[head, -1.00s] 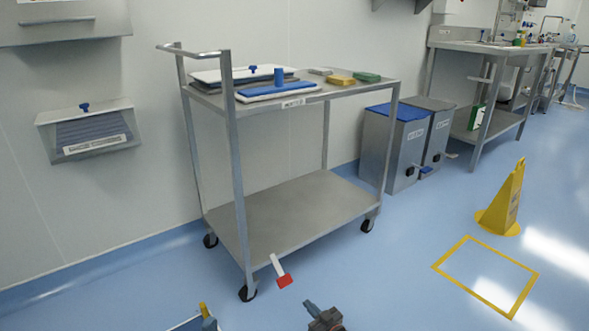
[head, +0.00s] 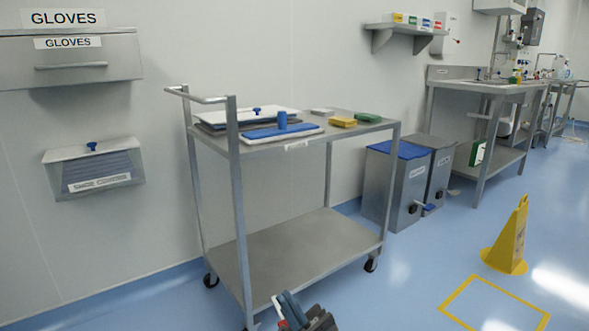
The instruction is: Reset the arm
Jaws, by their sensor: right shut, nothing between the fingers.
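My right gripper (head: 288,306) shows at the bottom edge of the head view, in front of the lower shelf of the steel cart (head: 290,252). Its fingers are together with nothing seen between them. Most of the right arm is below the picture. My left gripper is not in view.
The cart's top holds a white-and-blue flat pad (head: 260,134), a yellow block (head: 342,122) and a green block (head: 368,117). Two bins (head: 395,185), a steel bench (head: 480,85) and a yellow floor sign (head: 508,240) stand to the right.

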